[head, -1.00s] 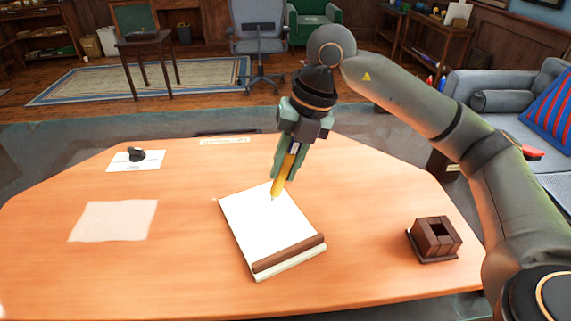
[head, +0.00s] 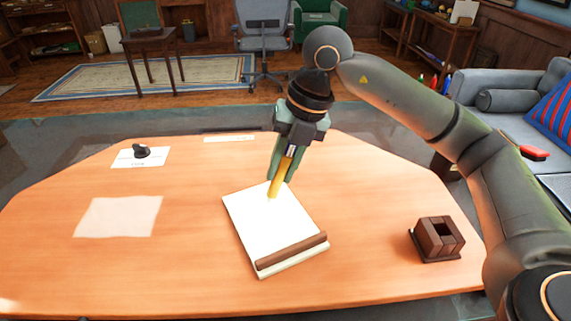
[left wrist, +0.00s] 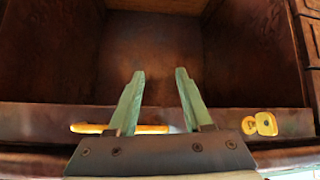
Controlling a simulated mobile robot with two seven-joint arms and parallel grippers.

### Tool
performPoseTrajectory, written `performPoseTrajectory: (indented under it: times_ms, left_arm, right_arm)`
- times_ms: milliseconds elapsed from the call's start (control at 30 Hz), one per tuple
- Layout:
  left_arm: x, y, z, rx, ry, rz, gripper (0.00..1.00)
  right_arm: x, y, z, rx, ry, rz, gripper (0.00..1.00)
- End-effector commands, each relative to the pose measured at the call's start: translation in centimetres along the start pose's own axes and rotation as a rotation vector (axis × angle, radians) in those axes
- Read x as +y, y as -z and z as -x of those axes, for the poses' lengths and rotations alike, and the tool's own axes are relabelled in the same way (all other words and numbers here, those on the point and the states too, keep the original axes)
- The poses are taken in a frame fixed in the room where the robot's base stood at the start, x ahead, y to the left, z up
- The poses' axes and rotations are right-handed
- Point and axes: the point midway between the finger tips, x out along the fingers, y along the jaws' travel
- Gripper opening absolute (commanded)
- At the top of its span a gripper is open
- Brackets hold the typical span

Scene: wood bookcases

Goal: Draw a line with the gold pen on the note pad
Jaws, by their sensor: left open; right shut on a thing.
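The gold pen (head: 277,187) is held in my right gripper (head: 283,170), which is shut on its upper part and points down, slightly tilted. The pen's lower end is at the white note pad (head: 265,225), over its upper part; I cannot tell for sure whether it touches the paper. The pad lies at an angle on the table, with a brown strip along its near edge. I see no clear line on the page. My left gripper (left wrist: 160,95) is open and empty in the left wrist view, in front of a dark wooden compartment.
The wooden table (head: 120,270) also carries a brown pen holder (head: 438,238) at right, a pale sheet (head: 118,216) at left and a small black object (head: 141,151) on a white card.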

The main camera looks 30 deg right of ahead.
Motion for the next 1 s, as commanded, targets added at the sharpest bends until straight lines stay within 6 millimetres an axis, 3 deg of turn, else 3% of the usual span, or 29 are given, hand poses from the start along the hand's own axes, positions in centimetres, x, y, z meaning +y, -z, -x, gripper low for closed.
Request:
performPoseTrajectory:
  times_ms: [1000]
  left_arm:
    - [0.0,0.6,0.4,0.0,0.0,0.0,0.5]
  right_arm:
    - [2.5,1.1,-0.9,0.002,0.0,0.001,0.0]
